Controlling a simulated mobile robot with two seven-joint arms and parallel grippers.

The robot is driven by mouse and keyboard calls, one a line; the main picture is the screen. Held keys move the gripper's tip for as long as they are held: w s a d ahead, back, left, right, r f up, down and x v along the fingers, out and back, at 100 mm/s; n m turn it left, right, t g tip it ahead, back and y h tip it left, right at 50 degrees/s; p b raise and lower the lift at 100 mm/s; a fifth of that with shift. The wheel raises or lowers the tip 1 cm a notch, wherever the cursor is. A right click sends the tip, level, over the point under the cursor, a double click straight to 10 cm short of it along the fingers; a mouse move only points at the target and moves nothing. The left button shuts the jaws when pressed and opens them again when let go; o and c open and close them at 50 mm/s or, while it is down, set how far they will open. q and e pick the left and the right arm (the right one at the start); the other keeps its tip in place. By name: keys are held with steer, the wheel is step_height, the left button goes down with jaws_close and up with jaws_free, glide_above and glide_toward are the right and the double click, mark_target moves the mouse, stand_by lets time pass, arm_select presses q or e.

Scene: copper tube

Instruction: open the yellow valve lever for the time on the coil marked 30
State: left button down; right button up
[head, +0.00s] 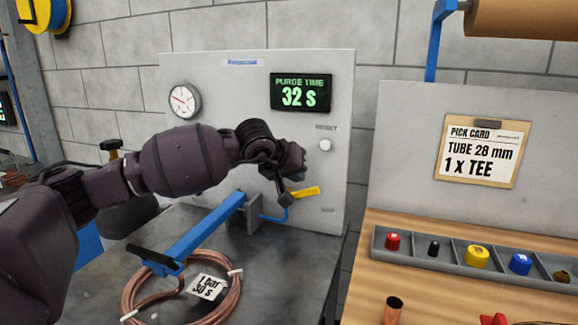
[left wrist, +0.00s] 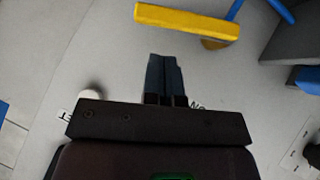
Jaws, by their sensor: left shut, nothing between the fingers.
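The yellow valve lever (head: 306,192) is on the pale panel (head: 225,75), pointing right and roughly level. It also shows in the left wrist view (left wrist: 187,22), beyond my fingertips and apart from them. My left gripper (left wrist: 163,58) is shut and empty. In the head view my left wrist is in front of the panel, just above the lever, and partly hides the fingers. The copper coil (head: 233,290) lies on the dark bench with a tag (head: 207,287) reading "1 bar 30 s". The purge time display (head: 303,94) reads 32 s. My right gripper is not in view.
A white reset button (head: 325,145) is right of my wrist. A pressure gauge (head: 184,101) is at the panel's upper left. A blue bar (head: 200,232) reaches over the coil. At right, a grey parts tray (head: 440,262) holds coloured caps on a wooden bench.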

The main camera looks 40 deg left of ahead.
mark_target(299, 195)
arm_select(q)
steer(key=shift+w+d+f, duration=0.1)
steer(key=shift+d+f, duration=0.2)
steer(key=shift+f, duration=0.35)
steer(key=shift+d+f, duration=0.3)
steer(key=shift+f, duration=0.3)
